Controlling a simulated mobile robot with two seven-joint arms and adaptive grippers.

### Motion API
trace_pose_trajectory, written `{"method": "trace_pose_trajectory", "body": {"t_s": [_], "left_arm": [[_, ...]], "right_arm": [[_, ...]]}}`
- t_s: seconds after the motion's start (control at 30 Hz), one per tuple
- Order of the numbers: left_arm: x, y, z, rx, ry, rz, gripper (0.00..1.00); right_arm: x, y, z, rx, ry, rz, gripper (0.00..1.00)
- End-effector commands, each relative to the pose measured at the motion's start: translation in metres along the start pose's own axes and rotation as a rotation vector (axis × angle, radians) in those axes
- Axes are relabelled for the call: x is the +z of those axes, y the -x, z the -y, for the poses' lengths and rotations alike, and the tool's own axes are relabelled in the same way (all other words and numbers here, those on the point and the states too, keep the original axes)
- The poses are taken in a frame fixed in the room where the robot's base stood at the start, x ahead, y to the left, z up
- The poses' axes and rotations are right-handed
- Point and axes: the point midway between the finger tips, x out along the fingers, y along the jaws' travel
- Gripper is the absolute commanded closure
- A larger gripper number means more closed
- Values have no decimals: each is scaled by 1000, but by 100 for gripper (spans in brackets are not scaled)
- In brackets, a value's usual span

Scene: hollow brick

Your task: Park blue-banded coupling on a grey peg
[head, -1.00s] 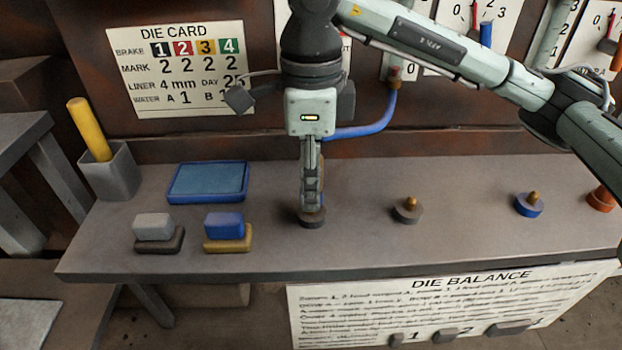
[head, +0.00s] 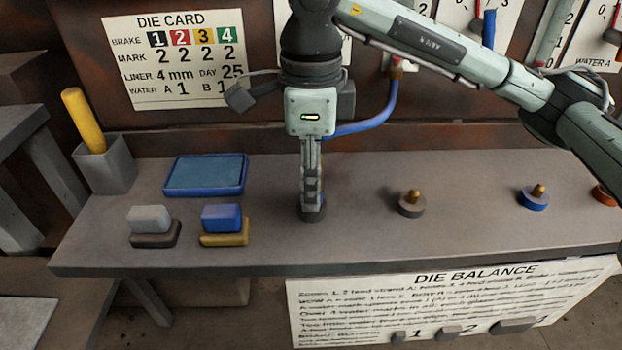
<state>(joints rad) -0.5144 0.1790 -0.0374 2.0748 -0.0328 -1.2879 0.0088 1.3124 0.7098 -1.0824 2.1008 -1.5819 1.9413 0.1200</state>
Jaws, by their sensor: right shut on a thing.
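My right gripper (head: 312,206) points straight down at the bench, its fingers shut on a small dark, slightly bluish part (head: 312,214), apparently the blue-banded coupling. The fingers hide most of this part, and I cannot tell whether it sits on a peg. A blue hose (head: 372,125) runs from the wall to behind this gripper, where its end is hidden. A grey peg (head: 410,205) with a brass tip stands bare to the right. A blue-based peg (head: 533,198) stands farther right. My left gripper is not in view.
An orange-based piece (head: 605,195) is at the right edge. A blue tray (head: 205,188), a grey block (head: 149,219) and a blue block (head: 221,217) on dark and tan bases, and a grey holder (head: 108,170) with a yellow stick are on the left. Bench between pegs is clear.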

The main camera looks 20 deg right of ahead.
Motion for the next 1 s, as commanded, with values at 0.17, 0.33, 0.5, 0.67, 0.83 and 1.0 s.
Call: {"method": "trace_pose_trajectory", "body": {"t_s": [0.17,0.33,0.5,0.67,0.83,1.0], "left_arm": [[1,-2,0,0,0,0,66],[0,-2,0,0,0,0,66],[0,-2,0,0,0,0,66],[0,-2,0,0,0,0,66],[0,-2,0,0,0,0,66],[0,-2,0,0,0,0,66]], "right_arm": [[0,-2,0,0,0,1,100],[0,-2,0,0,0,0,100],[0,-2,0,0,0,0,54],[0,-2,0,0,0,0,46],[0,-2,0,0,0,0,46],[0,10,1,-3,0,1,46]]}}
